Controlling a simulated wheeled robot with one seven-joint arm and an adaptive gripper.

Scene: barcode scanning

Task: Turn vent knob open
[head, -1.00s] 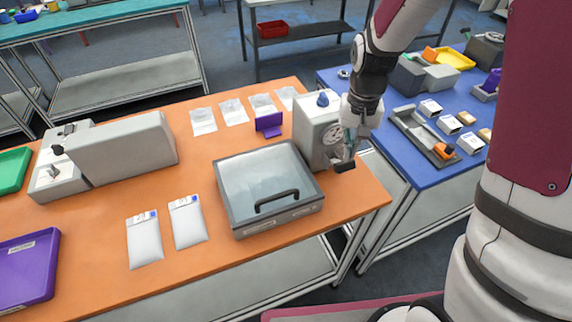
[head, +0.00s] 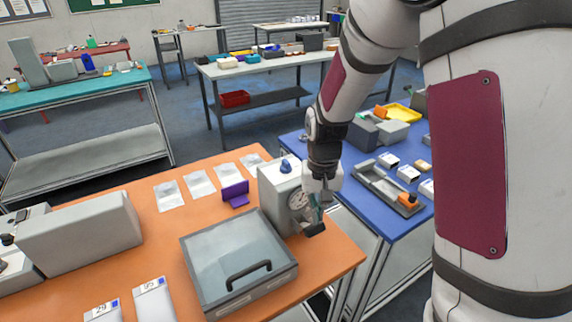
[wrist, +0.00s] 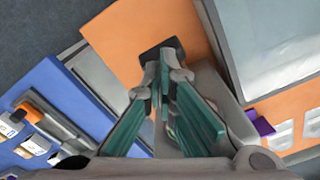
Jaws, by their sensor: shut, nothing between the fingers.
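A grey box-shaped device (head: 275,192) with a round gauge (head: 297,200) on its front stands near the right end of the orange table. A blue knob (head: 287,165) sits on its top. My gripper (head: 316,222) points down in front of the gauge side, below the level of the blue knob. Its green-sided fingers are shut with nothing between them. In the wrist view the fingertips (wrist: 162,62) meet at a dark block (wrist: 165,48); I cannot tell whether it belongs to the device. The fingers hide part of the device's front.
A clear-lidded grey case (head: 240,262) with a black handle stands left of the device. A purple holder (head: 235,193) and several pouches lie behind it. A blue table (head: 372,212) with a grey tray (head: 385,186) is to the right. Bare orange tabletop lies at the right front corner.

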